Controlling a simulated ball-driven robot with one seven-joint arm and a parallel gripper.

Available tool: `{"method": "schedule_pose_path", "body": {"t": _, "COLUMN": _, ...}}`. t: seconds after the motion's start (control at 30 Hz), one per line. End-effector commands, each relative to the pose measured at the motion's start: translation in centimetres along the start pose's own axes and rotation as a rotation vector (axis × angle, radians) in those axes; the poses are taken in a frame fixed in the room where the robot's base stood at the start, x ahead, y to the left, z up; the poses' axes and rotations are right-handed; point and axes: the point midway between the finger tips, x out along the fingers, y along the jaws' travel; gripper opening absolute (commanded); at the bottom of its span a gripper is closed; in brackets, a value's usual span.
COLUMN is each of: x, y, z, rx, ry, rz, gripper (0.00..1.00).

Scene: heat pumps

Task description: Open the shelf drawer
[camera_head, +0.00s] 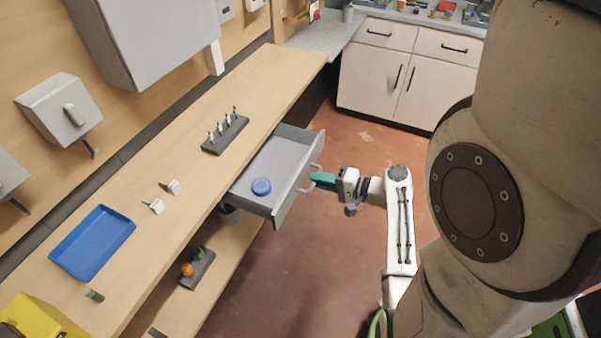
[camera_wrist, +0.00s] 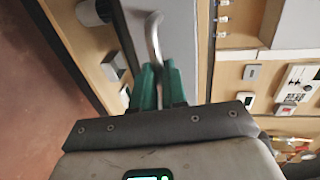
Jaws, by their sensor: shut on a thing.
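The grey shelf drawer (camera_head: 262,165) stands pulled out from under the wooden worktop in the head view. A round blue object (camera_head: 261,187) lies inside it. The drawer's front carries light curved handles, one of them near my gripper (camera_head: 318,180). In the wrist view my gripper (camera_wrist: 158,88) has its green fingers closed around the curved metal drawer handle (camera_wrist: 153,36). The exact contact between fingertips and handle is partly hidden by the fingers.
The wooden worktop (camera_head: 185,160) holds a blue tray (camera_head: 93,243), a dark rack with several pegs (camera_head: 225,135) and small white parts. A lower shelf (camera_head: 205,275) holds a dark holder with coloured items. White cabinets (camera_head: 400,75) stand at the back.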

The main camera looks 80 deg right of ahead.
Motion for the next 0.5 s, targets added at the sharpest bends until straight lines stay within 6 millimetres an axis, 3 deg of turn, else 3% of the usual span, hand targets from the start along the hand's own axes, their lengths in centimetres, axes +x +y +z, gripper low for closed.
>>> {"method": "schedule_pose_path", "body": {"t": 0.2, "x": -2.7, "y": 0.7, "z": 0.1, "rx": 0.001, "ry": 0.000, "rz": 0.002, "gripper": 0.00}}
{"method": "schedule_pose_path", "body": {"t": 0.5, "x": -3.7, "y": 0.9, "z": 0.1, "rx": 0.002, "ry": -0.002, "rz": 0.002, "gripper": 0.00}}
